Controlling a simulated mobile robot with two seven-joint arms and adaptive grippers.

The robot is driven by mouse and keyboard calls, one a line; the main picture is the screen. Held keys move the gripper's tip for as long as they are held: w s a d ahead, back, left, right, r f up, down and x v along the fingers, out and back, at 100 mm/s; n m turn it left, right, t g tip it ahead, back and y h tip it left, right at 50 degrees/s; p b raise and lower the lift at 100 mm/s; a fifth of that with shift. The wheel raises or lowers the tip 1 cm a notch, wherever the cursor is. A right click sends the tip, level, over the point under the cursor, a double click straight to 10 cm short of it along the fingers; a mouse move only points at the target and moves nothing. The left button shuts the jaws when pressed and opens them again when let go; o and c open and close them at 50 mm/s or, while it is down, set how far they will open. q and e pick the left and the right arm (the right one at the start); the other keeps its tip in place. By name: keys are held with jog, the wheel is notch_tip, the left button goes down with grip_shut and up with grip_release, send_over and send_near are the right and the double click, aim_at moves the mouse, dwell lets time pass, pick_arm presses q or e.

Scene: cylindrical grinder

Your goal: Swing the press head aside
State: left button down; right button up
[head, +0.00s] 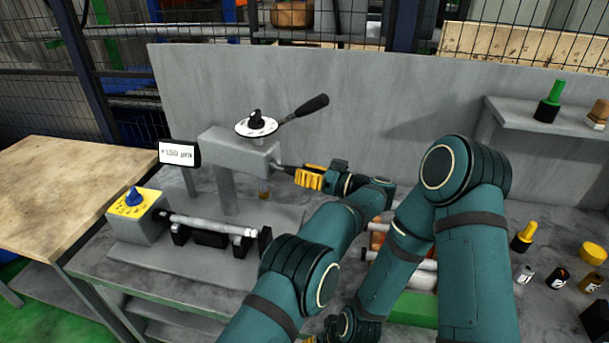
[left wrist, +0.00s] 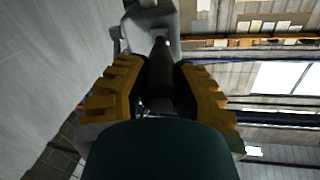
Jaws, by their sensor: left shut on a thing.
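The press head (head: 240,155) is a grey box-shaped arm on a grey post above the machine bed. A dark bar handle sticks out from its right end; it also shows in the left wrist view as a dark handle (left wrist: 160,80). My left gripper (head: 308,178) has its yellow fingers shut on this handle. In the left wrist view, the fingers of the left gripper (left wrist: 160,95) lie on both sides of it. My right arm bends down at the bottom middle; its gripper is mostly cut off or hidden at the lower edge.
On the head are a white dial (head: 256,127) and a black-gripped lever (head: 305,108). A display (head: 179,153) reads about +150 µm. Below, a light shaft (head: 210,224) lies beside a yellow-topped block (head: 134,203). Bottles and a shelf (head: 550,115) stand at right.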

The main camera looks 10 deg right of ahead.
pick_arm(q)
jog(key=shift+w+a+r, duration=0.1)
jog(key=shift+r, duration=0.1)
jog(key=c, duration=0.7)
grip_release()
jog(key=shift+a, duration=0.1)
jog(key=shift+c, duration=0.2)
jog(key=shift+f, duration=0.15)
notch_tip(320, 180, up, 10)
jog(key=shift+r, duration=0.1)
